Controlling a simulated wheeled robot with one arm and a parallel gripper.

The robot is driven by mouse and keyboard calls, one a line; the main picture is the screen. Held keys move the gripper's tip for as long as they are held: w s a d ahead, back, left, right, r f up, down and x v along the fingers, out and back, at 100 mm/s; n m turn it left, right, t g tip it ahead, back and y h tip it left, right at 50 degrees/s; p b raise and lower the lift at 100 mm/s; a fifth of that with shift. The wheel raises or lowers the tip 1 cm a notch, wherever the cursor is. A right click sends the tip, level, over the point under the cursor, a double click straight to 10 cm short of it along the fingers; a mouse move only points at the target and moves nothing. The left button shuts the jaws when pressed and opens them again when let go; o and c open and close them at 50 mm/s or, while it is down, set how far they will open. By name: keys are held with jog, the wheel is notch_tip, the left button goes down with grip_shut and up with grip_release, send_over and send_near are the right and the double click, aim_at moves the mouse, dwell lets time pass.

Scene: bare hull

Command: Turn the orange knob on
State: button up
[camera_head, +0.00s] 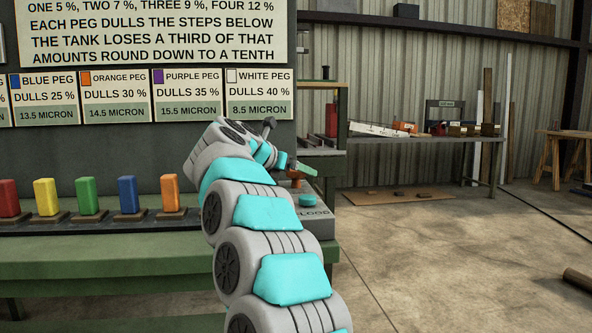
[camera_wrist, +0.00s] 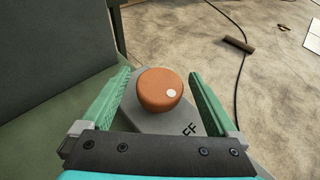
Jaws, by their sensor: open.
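The orange knob (camera_wrist: 158,84) is a round cap with a white dot at its lower right, on a grey base plate (camera_wrist: 150,122). The letters "FF" (camera_wrist: 189,130) show on the plate beside it, on the side the dot faces. My gripper (camera_wrist: 160,74) is open, with one green finger on each side of the knob and a visible gap to each. In the head view my gripper (camera_head: 303,168) is at the bench's right end, and a bit of the orange knob (camera_head: 296,184) shows below it. My arm hides much there.
Several coloured pegs, including an orange peg (camera_head: 170,193), stand on the green bench (camera_head: 110,257) at left. A dark panel (camera_wrist: 50,60) rises at left in the wrist view.

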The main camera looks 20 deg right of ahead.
jog(key=c, duration=1.3)
